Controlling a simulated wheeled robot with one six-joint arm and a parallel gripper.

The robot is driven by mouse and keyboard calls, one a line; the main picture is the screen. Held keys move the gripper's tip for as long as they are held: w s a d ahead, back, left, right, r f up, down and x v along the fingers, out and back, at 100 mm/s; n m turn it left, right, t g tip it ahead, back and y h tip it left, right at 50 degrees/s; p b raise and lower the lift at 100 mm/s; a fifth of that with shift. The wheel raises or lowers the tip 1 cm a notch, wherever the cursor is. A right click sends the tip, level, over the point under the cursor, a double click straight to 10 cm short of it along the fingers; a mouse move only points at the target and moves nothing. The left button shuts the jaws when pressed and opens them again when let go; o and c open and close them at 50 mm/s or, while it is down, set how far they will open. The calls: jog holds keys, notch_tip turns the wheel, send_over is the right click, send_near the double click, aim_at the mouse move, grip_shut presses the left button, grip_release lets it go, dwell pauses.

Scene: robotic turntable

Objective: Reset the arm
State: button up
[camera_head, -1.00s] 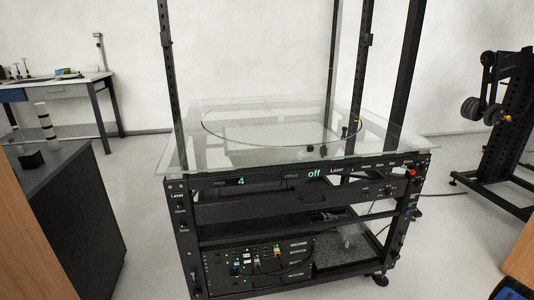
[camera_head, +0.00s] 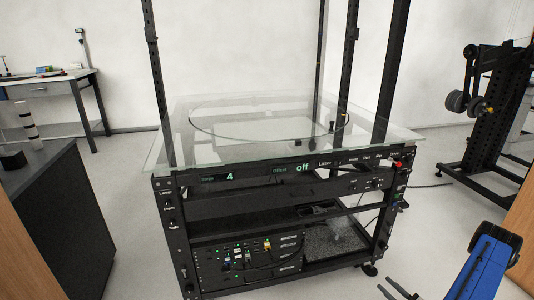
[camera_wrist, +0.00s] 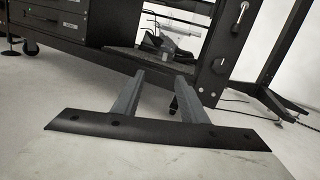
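My gripper shows at the lower right of the head view (camera_head: 386,284), in front of the black rack's right front corner, low near the floor. Its two grey fingers also show in the wrist view (camera_wrist: 164,76), spread apart with nothing between them. They point towards the lower part of the rack. The turntable rack (camera_head: 255,188) stands ahead with a glass top (camera_head: 180,150) and a round glass disc. Its displays read "4" and "off".
A dark cabinet (camera_head: 60,220) stands at the left with a striped cylinder (camera_head: 28,122). A workbench (camera_head: 50,88) is at the back left. A black stand with weights (camera_head: 488,120) is at the right. Grey floor (camera_head: 425,225) is open between the rack and that stand.

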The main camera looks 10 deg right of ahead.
jog(key=w+a+r+n+g+y, duration=0.2)
jog(key=a+r+n+g, duration=0.3)
jog(key=r, duration=0.4)
jog(key=w+a+r+n+g+y, duration=0.2)
jog(key=a+r+n+y, duration=0.1)
jog(key=a+r, duration=0.55)
jog(key=w+a+r+n+g+y, duration=0.2)
jog(key=a+r+n+g, duration=0.2)
jog(key=r, duration=0.6)
jog(key=s+a+r+n+g+h, duration=0.2)
jog(key=s+a+r+n+g, duration=0.15)
jog(key=a+r, duration=0.4)
jog(key=s+a+r+n+g+h, duration=0.2)
jog(key=s+a+r+n+g, duration=0.15)
jog(key=a+r, duration=0.4)
jog(key=s+a+r+n+t+h, duration=0.2)
jog(key=s+r+n+h, duration=0.3)
jog(key=s, duration=0.7)
jog(key=s+a+r+n+t+h, duration=0.3)
jog(key=s+a+r+n+h, duration=0.1)
jog(key=s+r, duration=0.6)
jog(key=s+n+h, duration=0.1)
jog(key=s+n, duration=0.1)
jog(key=s, duration=0.1)
jog(key=shift+s+a+h, duration=0.2)
jog(key=shift+a+h, duration=0.1)
jog(key=shift+c, duration=0.6)
